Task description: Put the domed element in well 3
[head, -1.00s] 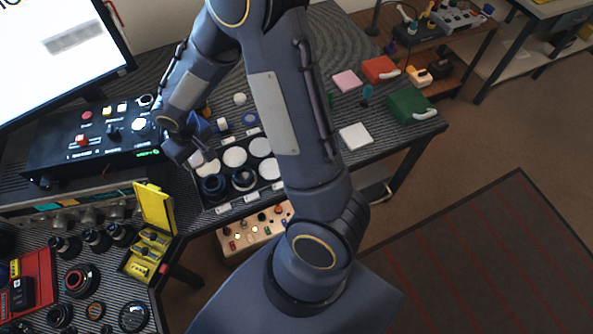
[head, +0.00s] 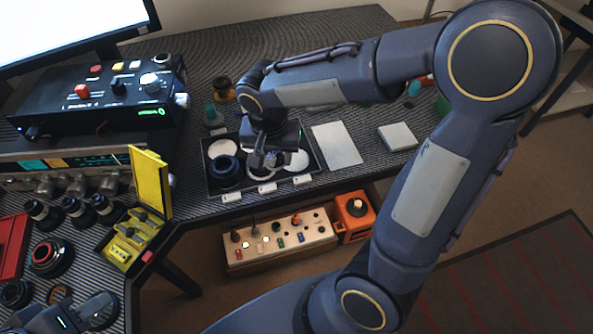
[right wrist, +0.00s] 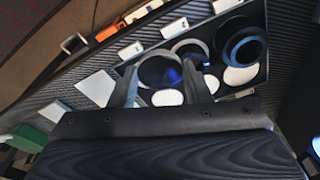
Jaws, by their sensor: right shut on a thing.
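The domed element (right wrist: 160,71), a clear bluish round lens, sits between the two fingers of my right gripper (right wrist: 161,86) in the right wrist view. In the head view my right gripper (head: 264,160) is over the front part of the black well tray (head: 316,152) and hides the element. The tray has round white wells and white labels along its front edge. A dark lens barrel (head: 225,171) stands in the front left well. A dark ring (right wrist: 190,50) is in the well beside it. I cannot tell whether the element touches the tray. My left gripper (head: 95,312) is low at the left, its fingers unclear.
A white sheet (head: 337,145) and a white block (head: 397,137) lie right of the tray. An open yellow case (head: 150,185) stands to its left. A black control box (head: 100,98) is behind.

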